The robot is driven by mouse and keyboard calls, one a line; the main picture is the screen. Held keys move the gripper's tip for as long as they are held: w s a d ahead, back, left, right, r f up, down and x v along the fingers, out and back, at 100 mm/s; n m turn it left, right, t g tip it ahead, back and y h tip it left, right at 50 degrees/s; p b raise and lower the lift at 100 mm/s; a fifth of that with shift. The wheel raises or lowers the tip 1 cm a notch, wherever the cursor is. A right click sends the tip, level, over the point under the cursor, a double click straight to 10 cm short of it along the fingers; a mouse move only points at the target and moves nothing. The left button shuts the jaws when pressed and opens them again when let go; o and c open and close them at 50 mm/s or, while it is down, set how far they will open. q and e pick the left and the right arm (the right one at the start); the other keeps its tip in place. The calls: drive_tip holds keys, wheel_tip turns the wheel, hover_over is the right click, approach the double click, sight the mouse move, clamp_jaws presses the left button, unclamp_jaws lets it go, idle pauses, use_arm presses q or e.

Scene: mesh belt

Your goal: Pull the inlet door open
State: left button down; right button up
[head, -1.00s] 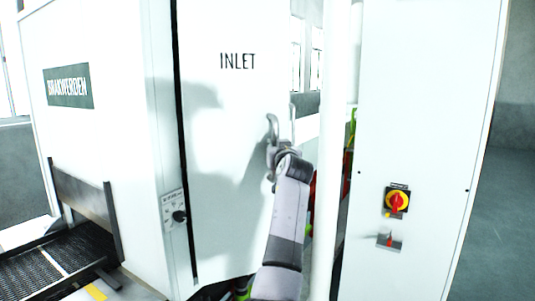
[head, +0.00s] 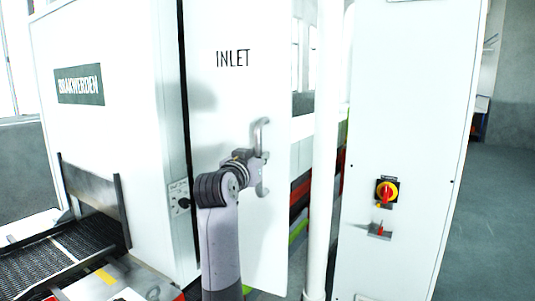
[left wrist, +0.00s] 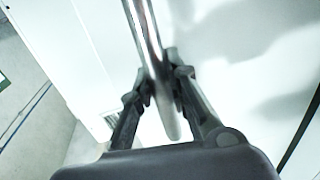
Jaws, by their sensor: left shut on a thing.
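The inlet door (head: 215,98) is a tall white panel marked INLET. It stands ajar, with a dark gap along its left edge and its right edge free of the pillar. Its grey C-shaped handle (head: 262,133) is upright near the right edge. My left gripper (head: 260,157) is shut on the handle's middle, with its arm coming up from below. In the left wrist view the two dark fingers (left wrist: 160,88) sit on either side of the shiny handle bar (left wrist: 145,35). My right gripper is out of view.
A white post (head: 322,160) and a white cabinet with a red-yellow switch (head: 387,191) stand right of the door. A small control panel (head: 180,202) is on the machine wall left of it. A mesh belt (head: 65,255) is at lower left. Grey floor is open at far right.

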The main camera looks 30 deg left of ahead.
use_arm(q)
drive_tip(key=shift+h, duration=0.3)
drive_tip(key=shift+s+a, duration=0.2)
drive_tip(key=shift+s, duration=0.95)
drive_tip(key=shift+s+a, duration=0.15)
drive_tip(key=shift+s, duration=0.95)
drive_tip(key=c, duration=1.5)
unclamp_jaws()
drive_tip(key=shift+c, duration=0.2)
drive_tip(key=s+d, duration=0.2)
drive_tip(key=s, duration=1)
